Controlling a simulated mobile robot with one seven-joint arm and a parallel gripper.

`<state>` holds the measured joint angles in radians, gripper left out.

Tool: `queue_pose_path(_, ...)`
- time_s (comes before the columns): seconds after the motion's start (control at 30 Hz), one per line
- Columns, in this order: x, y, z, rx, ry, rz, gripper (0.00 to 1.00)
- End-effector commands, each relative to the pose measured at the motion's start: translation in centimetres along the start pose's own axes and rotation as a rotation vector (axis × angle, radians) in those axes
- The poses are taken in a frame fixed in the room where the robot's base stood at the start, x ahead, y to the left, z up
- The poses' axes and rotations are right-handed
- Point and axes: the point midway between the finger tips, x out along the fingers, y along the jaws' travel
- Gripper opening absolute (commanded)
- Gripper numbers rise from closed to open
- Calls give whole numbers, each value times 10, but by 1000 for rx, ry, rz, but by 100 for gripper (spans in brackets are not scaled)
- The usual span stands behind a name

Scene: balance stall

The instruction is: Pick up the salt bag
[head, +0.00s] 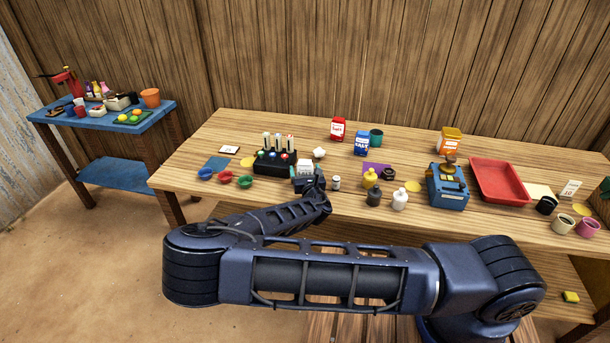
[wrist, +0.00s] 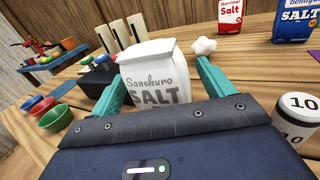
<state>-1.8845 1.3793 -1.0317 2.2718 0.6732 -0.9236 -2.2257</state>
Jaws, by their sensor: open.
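The salt bag (wrist: 155,75) is a white bag with grey lettering reading "Sanekuro SALT" and a folded top. It stands upright on the wooden table, and shows in the head view (head: 306,166) just beyond my gripper. My gripper (wrist: 168,88) is open, with one teal finger on each side of the bag. A gap shows between the bag and the right finger; the left finger is close to it, and I cannot tell if they touch. The bag's bottom is hidden behind my gripper's body. In the head view my gripper (head: 307,184) is small and partly hidden.
A black rack (head: 275,160) stands close behind the bag on the left. Several coloured bowls (head: 226,177) sit left. A white jar marked 10 (wrist: 296,122) is close on the right. A red salt box (head: 338,130) and a blue salt box (head: 361,144) stand farther back.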

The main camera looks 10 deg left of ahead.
Motion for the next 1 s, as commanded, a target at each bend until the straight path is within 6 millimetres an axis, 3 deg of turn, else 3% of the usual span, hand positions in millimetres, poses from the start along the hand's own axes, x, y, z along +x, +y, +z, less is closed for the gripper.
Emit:
queue_pose_path(0.13,15,0,0,0,0,0,81)
queue_pose_path(0.37,16,0,0,-1,0,1,81)
queue_pose_path(0.67,16,0,0,-1,0,1,22)
queue_pose_path(1.0,16,1,5,0,-1,1,19)
